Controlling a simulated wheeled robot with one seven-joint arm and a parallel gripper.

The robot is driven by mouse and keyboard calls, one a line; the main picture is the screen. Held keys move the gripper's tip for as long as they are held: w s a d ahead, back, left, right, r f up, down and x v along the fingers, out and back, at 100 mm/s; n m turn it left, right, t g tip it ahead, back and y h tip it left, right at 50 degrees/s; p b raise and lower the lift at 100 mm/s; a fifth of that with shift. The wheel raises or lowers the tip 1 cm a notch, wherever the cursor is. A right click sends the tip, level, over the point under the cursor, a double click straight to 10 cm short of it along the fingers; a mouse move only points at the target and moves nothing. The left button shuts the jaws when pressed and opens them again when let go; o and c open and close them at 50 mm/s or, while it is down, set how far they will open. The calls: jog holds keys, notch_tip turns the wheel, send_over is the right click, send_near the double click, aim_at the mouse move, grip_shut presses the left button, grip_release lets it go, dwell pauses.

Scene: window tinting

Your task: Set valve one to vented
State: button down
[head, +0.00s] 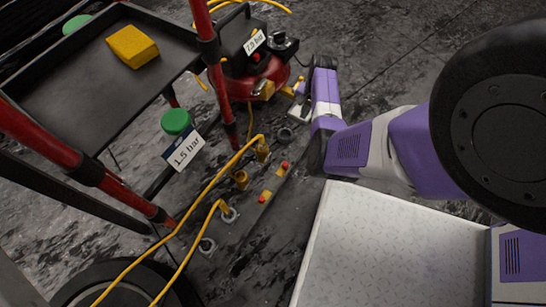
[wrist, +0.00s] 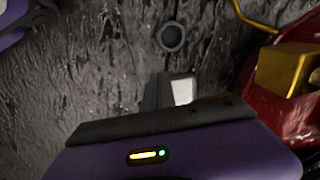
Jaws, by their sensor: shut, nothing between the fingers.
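Several small brass fittings stand in a row along a dark floor strip, among them a brass valve (head: 262,150) and a second one (head: 240,179), both by yellow hoses. Two small blocks with red and yellow parts (head: 266,196) (head: 283,168) lie beside them. I see no number marking valve one, and the positions of the valves are too small to read. My gripper (head: 299,108) is low, right of the red compressor (head: 262,80). In the wrist view my gripper (wrist: 155,92) has its dark fingers together and empty, beside a pale square (wrist: 183,90).
A brass block (wrist: 287,68) on the red compressor is close at right in the wrist view. A dark ring (wrist: 171,37) lies on the floor. A cart (head: 95,105) with a yellow sponge (head: 132,46) stands left. A tag (head: 185,149) reads 1.5 bar. Yellow hoses (head: 190,215) cross the floor.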

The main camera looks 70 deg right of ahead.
aim_at(285, 165)
jog(key=a+f+y, duration=0.1)
jog(key=a+y, duration=0.2)
jog(key=a, duration=0.4)
jog(key=shift+s+a+f+m+g, duration=0.2)
jog(key=shift+s+a+m+g, duration=0.1)
jog(key=shift+g, duration=0.1)
jog(key=b+x, duration=0.6)
jog(key=x, duration=0.5)
jog(key=shift+d, duration=0.15)
jog(key=shift+w+a+r, duration=0.1)
jog(key=shift+a+r, duration=0.1)
jog(key=shift+a, duration=0.4)
jog(key=shift+w+a+r, duration=0.1)
jog(key=shift+a+r, duration=0.1)
jog(key=shift+a, duration=0.4)
jog(key=shift+w+a+r, duration=0.1)
jog(key=shift+w+a, duration=0.1)
jog(key=shift+a, duration=0.45)
